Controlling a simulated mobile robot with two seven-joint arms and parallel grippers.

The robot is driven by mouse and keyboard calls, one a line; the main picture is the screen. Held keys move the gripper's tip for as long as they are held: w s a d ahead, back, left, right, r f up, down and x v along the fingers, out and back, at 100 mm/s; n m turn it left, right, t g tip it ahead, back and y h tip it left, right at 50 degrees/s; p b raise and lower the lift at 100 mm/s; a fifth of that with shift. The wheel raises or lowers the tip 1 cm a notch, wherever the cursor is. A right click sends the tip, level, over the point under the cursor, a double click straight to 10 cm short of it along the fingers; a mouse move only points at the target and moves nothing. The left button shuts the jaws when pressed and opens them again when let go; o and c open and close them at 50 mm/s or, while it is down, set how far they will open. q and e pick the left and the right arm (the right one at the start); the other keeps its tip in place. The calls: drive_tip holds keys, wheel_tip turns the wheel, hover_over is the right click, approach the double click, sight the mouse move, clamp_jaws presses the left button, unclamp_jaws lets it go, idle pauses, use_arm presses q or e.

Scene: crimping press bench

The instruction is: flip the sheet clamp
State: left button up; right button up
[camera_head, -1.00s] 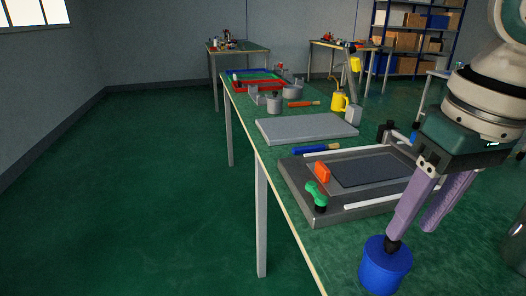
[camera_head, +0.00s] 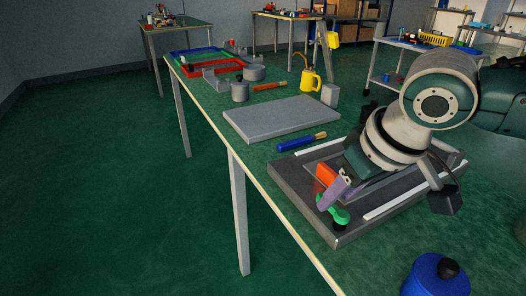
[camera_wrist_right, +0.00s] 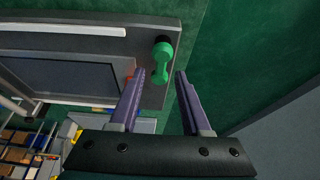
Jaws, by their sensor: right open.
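The green sheet clamp (camera_head: 334,211) is a dumbbell-shaped lever at the near left corner of the grey plate fixture (camera_head: 345,231). It also shows in the right wrist view (camera_wrist_right: 162,62), with a dark pivot at one end. My right gripper (camera_head: 335,193) is open and empty, right by the clamp. In the right wrist view my two purple fingers (camera_wrist_right: 159,75) are spread, and the clamp's lower end lies in line with the gap at their tips. I cannot tell whether they touch it. My left gripper is not in view.
An orange block (camera_head: 326,174) sits on the fixture close to the gripper. A blue canister (camera_head: 436,276) stands at the near right. A blue-handled tool (camera_head: 296,142), a grey slab (camera_head: 281,119) and a yellow oil can (camera_head: 310,82) are farther back. The bench's left edge is close.

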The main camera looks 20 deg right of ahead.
drive_tip(key=shift+w+f, duration=0.3)
drive_tip(key=shift+f, duration=0.35)
clamp_jaws()
